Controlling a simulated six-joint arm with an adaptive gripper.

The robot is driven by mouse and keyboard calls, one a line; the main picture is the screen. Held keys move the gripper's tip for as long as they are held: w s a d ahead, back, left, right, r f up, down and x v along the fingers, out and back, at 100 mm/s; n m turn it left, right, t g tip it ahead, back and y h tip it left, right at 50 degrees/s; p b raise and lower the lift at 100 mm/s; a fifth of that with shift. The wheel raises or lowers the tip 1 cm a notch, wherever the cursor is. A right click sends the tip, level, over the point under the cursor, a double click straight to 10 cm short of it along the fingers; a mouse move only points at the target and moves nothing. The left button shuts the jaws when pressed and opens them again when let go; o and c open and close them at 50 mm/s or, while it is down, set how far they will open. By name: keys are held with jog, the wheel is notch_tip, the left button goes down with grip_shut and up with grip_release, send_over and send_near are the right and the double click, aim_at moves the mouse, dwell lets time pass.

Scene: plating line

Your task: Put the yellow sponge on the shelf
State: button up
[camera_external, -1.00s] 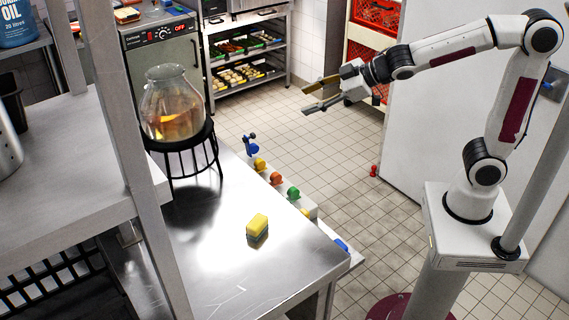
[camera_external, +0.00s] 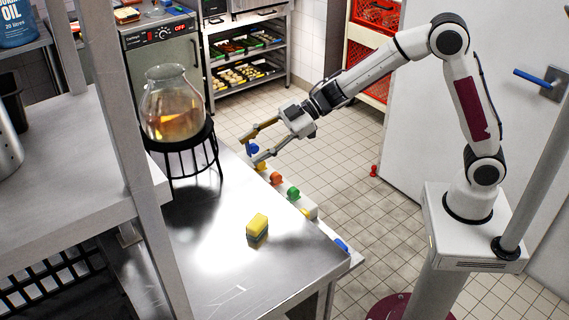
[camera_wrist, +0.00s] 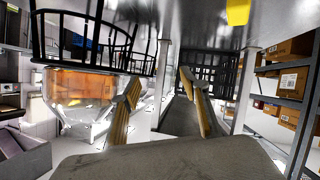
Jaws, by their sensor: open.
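The yellow sponge (camera_external: 258,223) lies on the steel counter (camera_external: 205,270), right of the jar stand. Its underside is dark. It also shows as a yellow patch at the top of the wrist view (camera_wrist: 238,12). My gripper (camera_external: 247,150) is open and empty, over the counter's far edge, beyond the sponge and apart from it. Its two fingers also show in the wrist view (camera_wrist: 168,110). A raised steel shelf (camera_external: 80,185) stands at the left, behind a grey post.
A glass jar of amber liquid (camera_external: 172,105) stands in a black wire stand (camera_external: 187,157) on the counter, between my gripper and the shelf. Coloured knobs (camera_external: 276,178) line the counter's far side. The counter around the sponge is clear.

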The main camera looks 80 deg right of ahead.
jog(key=s+a+f+n+g+y, duration=0.1)
jog(key=a+f+n+g+y, duration=0.2)
jog(key=f, duration=0.4)
jog(key=g+y, duration=0.3)
send_near(258, 223)
jog(key=shift+w+a+f, duration=0.1)
jog(key=shift+w+f, duration=0.5)
jog(key=shift+w, duration=0.35)
jog(key=shift+s+a+f+n, duration=0.15)
jog(key=shift+s+f+n, duration=0.15)
jog(key=shift+s+f, duration=0.1)
jog(key=shift+x, duration=1.35)
jog(key=shift+w+a, duration=0.1)
jog(key=shift+x, duration=2.45)
jog(key=shift+f, duration=0.1)
